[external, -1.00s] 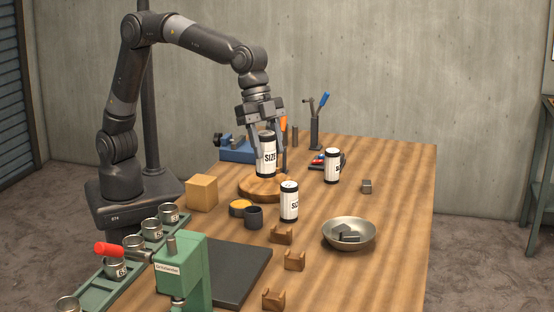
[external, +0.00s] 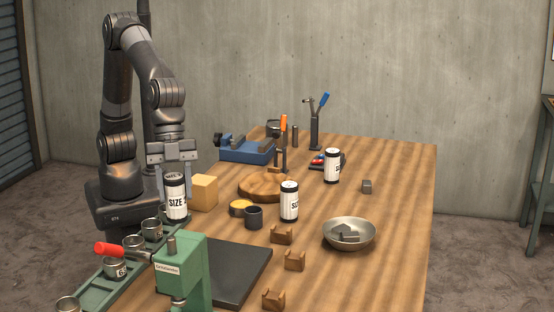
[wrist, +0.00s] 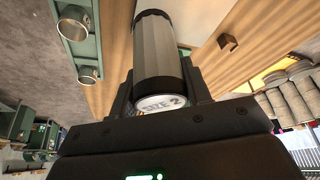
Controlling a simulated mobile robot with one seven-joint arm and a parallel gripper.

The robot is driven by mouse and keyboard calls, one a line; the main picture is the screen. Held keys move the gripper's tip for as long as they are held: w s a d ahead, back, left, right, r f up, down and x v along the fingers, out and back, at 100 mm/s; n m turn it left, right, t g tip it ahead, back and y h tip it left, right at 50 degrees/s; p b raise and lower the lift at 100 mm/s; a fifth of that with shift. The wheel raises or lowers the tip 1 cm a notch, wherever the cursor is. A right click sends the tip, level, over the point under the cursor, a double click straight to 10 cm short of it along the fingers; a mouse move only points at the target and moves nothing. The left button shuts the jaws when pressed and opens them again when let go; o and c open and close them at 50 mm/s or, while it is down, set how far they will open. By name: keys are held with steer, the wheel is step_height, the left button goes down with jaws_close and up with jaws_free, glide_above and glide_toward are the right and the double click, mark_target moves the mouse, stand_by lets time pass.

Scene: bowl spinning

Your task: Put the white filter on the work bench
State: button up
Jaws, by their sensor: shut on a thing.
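My gripper (external: 175,186) is shut on a white filter (external: 176,205) with black ends and a "SIZE 2" label. It holds the filter upright near the left edge of the work bench (external: 395,190), beside the yellow block. Whether the filter's bottom touches anything is hard to tell. In the wrist view the filter (wrist: 158,50) sits between both fingers. Two similar white filters stand on the bench: one (external: 289,205) near the middle, one (external: 332,167) farther back.
A green rack with metal cups (external: 152,230) runs along the left edge, close to the held filter. A yellow block (external: 203,192), a round wooden board (external: 255,190), dark cup (external: 254,217), metal bowl (external: 335,240) and green press (external: 185,265) stand around. The bench's right side is mostly clear.

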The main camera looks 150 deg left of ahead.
steer(key=shift+w+a+f, duration=0.7)
steer(key=shift+a+f, duration=1.1)
steer(key=shift+f, duration=0.1)
steer(key=shift+w+a+f, duration=0.65)
steer(key=shift+a+f, duration=1.2)
steer(key=shift+w+a+f, duration=0.7)
steer(key=shift+a+f, duration=1.1)
steer(key=shift+f, duration=0.1)
steer(key=shift+f, duration=0.15)
steer(key=o, duration=1)
